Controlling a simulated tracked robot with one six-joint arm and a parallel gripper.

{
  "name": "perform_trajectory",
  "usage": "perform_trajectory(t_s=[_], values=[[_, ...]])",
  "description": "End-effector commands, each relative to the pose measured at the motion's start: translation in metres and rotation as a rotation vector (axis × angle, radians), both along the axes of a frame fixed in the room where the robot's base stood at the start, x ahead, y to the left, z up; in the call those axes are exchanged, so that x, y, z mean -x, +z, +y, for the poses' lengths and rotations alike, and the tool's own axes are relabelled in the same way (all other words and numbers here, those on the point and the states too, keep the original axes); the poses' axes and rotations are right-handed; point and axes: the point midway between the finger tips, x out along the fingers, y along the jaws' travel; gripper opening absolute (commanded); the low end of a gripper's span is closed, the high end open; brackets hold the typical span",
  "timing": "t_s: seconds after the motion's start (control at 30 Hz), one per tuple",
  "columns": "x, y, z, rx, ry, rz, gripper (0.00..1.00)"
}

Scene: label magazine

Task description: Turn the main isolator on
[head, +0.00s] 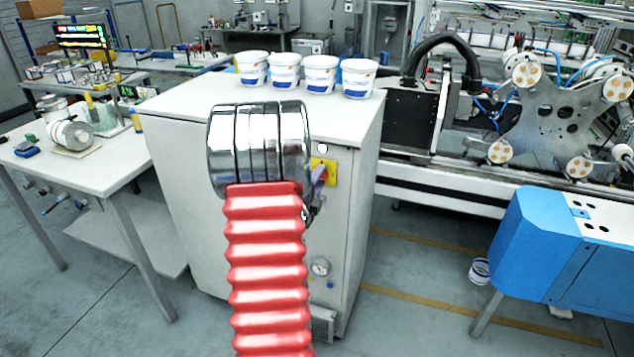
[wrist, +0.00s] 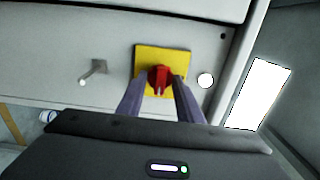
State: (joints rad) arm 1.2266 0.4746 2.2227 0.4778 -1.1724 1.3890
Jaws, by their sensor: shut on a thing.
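The main isolator is a red rotary knob (wrist: 160,77) on a yellow plate (wrist: 148,55), mounted on the pale cabinet panel. In the wrist view my gripper (wrist: 160,86) has its two purple-grey fingers on either side of the red knob, shut on it. The knob's pointer bar points toward my gripper in that view. In the head view the yellow plate (head: 331,170) shows at the right of my arm on the cabinet (head: 190,165). The knob itself is hidden there behind my wrist and fingers.
A round white button or lamp (wrist: 205,80) and a metal handle (wrist: 93,72) flank the plate. Several white tubs (head: 320,75) stand on the cabinet top. A side table (head: 120,178) is at left, a blue machine (head: 540,245) at right. Some floor between is clear.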

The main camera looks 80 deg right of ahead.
Motion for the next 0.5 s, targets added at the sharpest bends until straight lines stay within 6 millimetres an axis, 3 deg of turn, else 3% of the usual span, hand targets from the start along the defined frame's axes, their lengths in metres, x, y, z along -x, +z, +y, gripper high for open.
perform_trajectory(t_s=[0.27,0.3,0.5], values=[[0.0011,-0.0014,-0.0006,-0.004,-0.002,0.001,0.1],[0.0012,-0.0014,-0.0006,-0.004,-0.002,0.001,0.35],[0.0011,-0.0011,-0.0003,-0.003,-0.002,0.002,0.49]])
